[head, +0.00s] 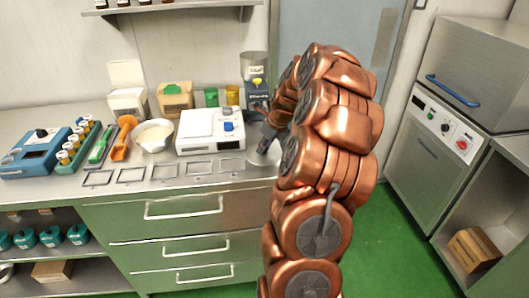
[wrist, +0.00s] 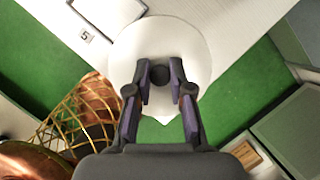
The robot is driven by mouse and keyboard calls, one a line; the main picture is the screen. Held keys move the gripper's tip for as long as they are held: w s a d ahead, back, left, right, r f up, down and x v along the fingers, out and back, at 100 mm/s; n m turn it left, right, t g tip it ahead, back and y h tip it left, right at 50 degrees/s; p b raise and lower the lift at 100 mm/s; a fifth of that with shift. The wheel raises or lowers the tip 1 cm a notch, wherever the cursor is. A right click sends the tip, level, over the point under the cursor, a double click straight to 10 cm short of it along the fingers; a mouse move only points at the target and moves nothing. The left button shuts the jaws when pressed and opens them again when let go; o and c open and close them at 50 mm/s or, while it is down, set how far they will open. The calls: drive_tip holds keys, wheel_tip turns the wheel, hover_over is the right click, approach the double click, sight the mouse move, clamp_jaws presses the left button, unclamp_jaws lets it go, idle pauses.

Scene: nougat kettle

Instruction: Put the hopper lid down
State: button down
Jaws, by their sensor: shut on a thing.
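The hopper lid (wrist: 190,45) is a pale round disc with a dark knob in the middle. My gripper (wrist: 161,90) is shut on that knob in the wrist view, with one finger on each side. In the head view the lid (head: 256,160) shows partly under my gripper (head: 264,153), at the front right end of the steel counter. Seen from above, it overlaps the counter edge and the green floor. I cannot tell whether it touches the counter. A machine with a metal hopper (head: 253,66) stands behind, partly hidden by my arm.
Several outlined spots (head: 131,175) line the counter's front; a "5" label (wrist: 85,35) is near the lid. Drawers (head: 185,207) lie below; green floor (head: 385,250) is open to the right.

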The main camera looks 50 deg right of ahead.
wheel_tip(320, 180, down, 3)
drive_tip(key=shift+a+r+p, duration=0.1)
drive_tip(key=shift+p, duration=0.6)
drive_tip(key=shift+f, duration=0.2)
drive_tip(key=shift+f, duration=0.1)
drive_tip(key=c, duration=1)
unclamp_jaws()
drive_tip(key=shift+c, duration=0.2)
